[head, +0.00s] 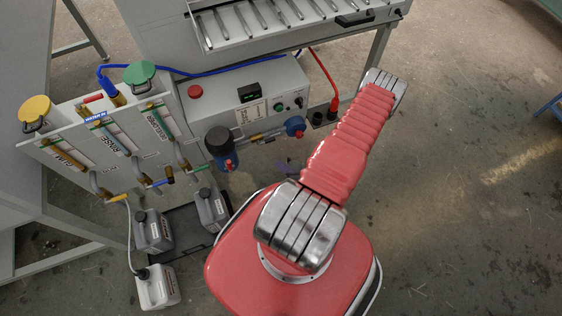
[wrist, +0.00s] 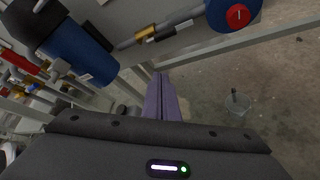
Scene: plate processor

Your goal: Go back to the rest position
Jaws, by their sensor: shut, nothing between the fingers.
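My gripper (wrist: 162,98) shows in the wrist view as two purple fingers lying side by side, shut and empty. It points toward the floor, below the pipework.
A flow-meter panel (head: 75,160) with yellow and green caps stands at left. Dark canisters (head: 153,230) stand on a black tray, a white canister (head: 157,288) nearby. A blue regulator (head: 295,126) ends the pipe. A clear container (wrist: 237,105) is on the floor. Floor at right is free.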

